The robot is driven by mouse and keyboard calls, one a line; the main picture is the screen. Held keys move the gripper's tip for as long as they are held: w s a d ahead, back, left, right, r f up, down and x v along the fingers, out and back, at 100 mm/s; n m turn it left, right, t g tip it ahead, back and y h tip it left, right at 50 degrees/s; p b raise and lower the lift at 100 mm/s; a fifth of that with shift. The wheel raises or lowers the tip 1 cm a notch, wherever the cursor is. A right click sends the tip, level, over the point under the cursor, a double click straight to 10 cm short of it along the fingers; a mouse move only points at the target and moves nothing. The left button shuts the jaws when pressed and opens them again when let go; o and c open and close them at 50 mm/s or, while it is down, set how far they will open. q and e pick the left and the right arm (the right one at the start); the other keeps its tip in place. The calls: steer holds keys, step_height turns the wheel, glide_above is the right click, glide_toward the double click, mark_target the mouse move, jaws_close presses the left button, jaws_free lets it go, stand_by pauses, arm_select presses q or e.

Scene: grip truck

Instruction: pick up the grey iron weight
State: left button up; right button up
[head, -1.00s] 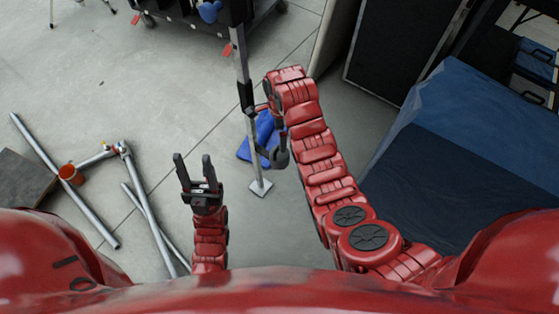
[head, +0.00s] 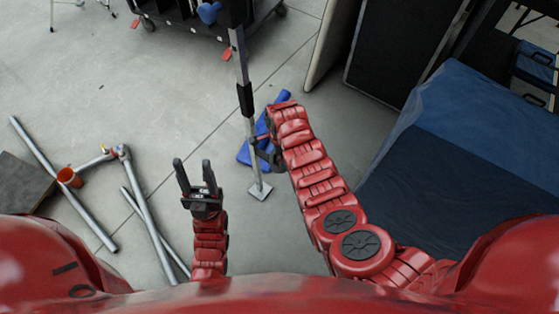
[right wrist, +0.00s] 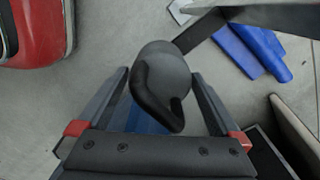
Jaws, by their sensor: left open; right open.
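The grey iron weight (right wrist: 170,62), a rounded body with a thick dark handle loop, shows in the right wrist view. It lies between the two fingers of my right gripper (right wrist: 160,74), which is open, with a finger to each side. The fingers are not closed on it. In the head view my right gripper (head: 264,154) is a small dark shape beside the pole, partly hidden by my arm, and I cannot make out the weight there. My left gripper (head: 195,180) is open and empty above the floor.
A metal pole (head: 241,70) with a square foot plate (head: 260,191) stands close by my right gripper. Blue material (head: 278,101) lies behind it. A blue-covered block (head: 440,170) stands right.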

jaws_close()
stand_by(0.5)
steer(key=shift+r, duration=0.1)
steer(key=shift+w+a+r+p, duration=0.15)
steer(key=shift+r+p, duration=0.15)
steer(key=shift+r, duration=0.8)
steer(key=shift+r+p, duration=0.35)
steer(key=shift+r, duration=3.55)
